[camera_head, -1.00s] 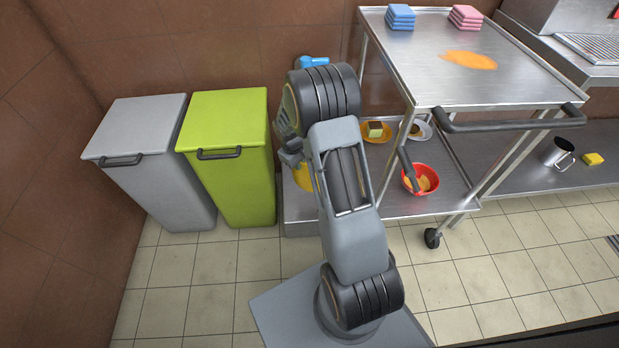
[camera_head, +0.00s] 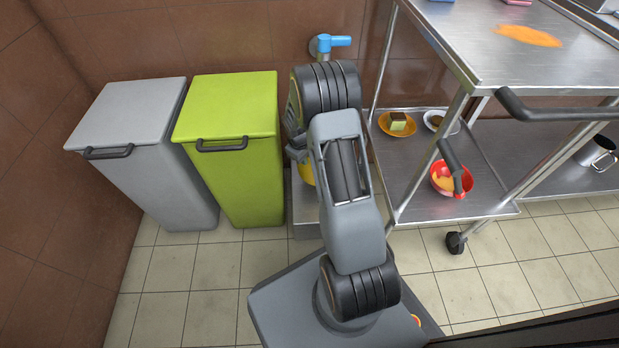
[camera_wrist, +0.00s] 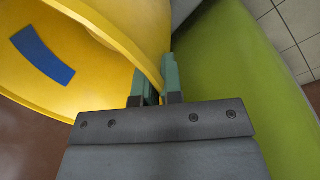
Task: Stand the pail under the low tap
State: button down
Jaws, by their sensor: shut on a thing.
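The yellow pail (camera_wrist: 125,25) fills the upper left of the wrist view, with a blue patch (camera_wrist: 43,55) on it. My gripper (camera_wrist: 157,85) is shut on the pail's rim, one green finger on each side of the wall. In the head view only a sliver of the pail (camera_head: 306,172) shows; my arm hides the rest and the gripper. The low tap (camera_head: 328,44), blue on a grey fitting, sticks out of the brown wall behind my arm. The floor area straight below the tap is mostly hidden by my arm.
A green bin (camera_head: 228,150) and a grey bin (camera_head: 140,150) stand left of my arm. A steel trolley (camera_head: 480,60) stands to the right, its lower shelf holding a red bowl (camera_head: 466,188) and plates with food. A low grey ledge (camera_head: 304,215) lies behind my arm. Tiled floor is clear in front.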

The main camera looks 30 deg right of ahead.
jog(key=b, duration=0.2)
send_over(306, 174)
notch_tip(306, 174, down, 4)
jog(key=shift+f, duration=0.1)
jog(key=shift+a+f+b, duration=0.1)
jog(key=shift+f+b, duration=0.8)
jog(key=shift+f, duration=1.3)
jog(key=c, duration=1.3)
grip_release()
jog(key=r+p, duration=0.1)
jog(key=r, duration=0.3)
jog(key=a+r+p, duration=0.1)
jog(key=r+p, duration=0.1)
jog(key=r, duration=0.2)
jog(key=a+r+p, duration=0.1)
jog(key=r+p, duration=0.1)
jog(key=r, duration=0.2)
jog(key=shift+s, duration=0.35)
